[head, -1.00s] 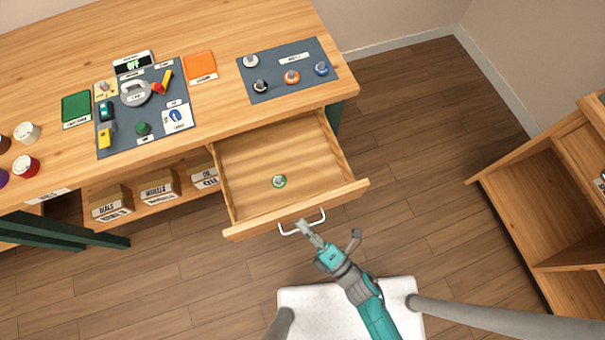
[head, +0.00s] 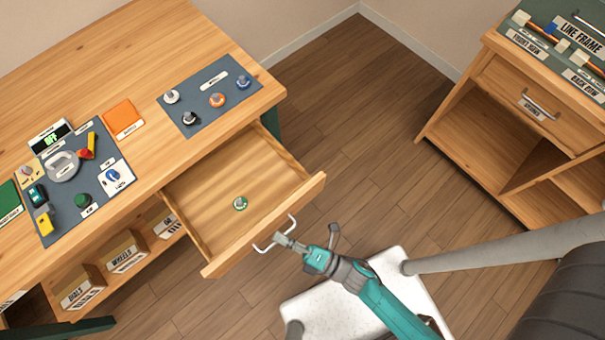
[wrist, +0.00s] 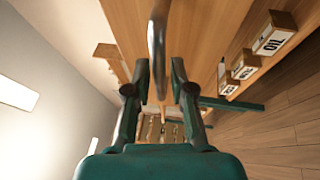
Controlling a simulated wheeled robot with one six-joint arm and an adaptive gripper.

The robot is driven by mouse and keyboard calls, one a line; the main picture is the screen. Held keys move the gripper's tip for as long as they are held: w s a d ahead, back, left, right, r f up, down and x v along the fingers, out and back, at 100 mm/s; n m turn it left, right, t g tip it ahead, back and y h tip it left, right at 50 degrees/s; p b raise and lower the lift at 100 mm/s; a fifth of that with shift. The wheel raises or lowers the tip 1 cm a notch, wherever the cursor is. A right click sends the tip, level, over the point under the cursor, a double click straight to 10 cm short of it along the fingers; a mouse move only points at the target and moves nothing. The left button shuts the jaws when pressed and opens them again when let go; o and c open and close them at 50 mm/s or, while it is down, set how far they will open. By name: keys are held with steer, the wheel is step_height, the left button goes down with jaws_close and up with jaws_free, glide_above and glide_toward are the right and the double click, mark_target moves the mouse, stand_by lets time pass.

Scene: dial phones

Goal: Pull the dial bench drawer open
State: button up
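The dial bench drawer (head: 225,181) stands pulled well out from the bench, with a small green-rimmed dial (head: 240,203) lying inside. Its metal bow handle (head: 294,224) sits on the front panel. My gripper (head: 282,240) is at the handle, in front of the drawer. In the wrist view the handle (wrist: 157,45) runs between my two fingertips (wrist: 160,65), which stand apart with gaps on both sides. The gripper looks open, and I see no firm contact with the bar.
The bench top (head: 150,40) carries a grey mat with several dials (head: 208,100) and an orange pad (head: 122,117). Labelled boxes (head: 125,250) stand on the shelf below. A wooden cabinet (head: 500,130) stands at right. Bare floor (head: 350,120) lies between.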

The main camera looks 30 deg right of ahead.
steer(key=v, duration=0.6)
steer(key=shift+w+r, duration=0.1)
stand_by(0.5)
steer(key=shift+s+d, duration=0.15)
steer(key=shift+s, duration=0.2)
stand_by(0.6)
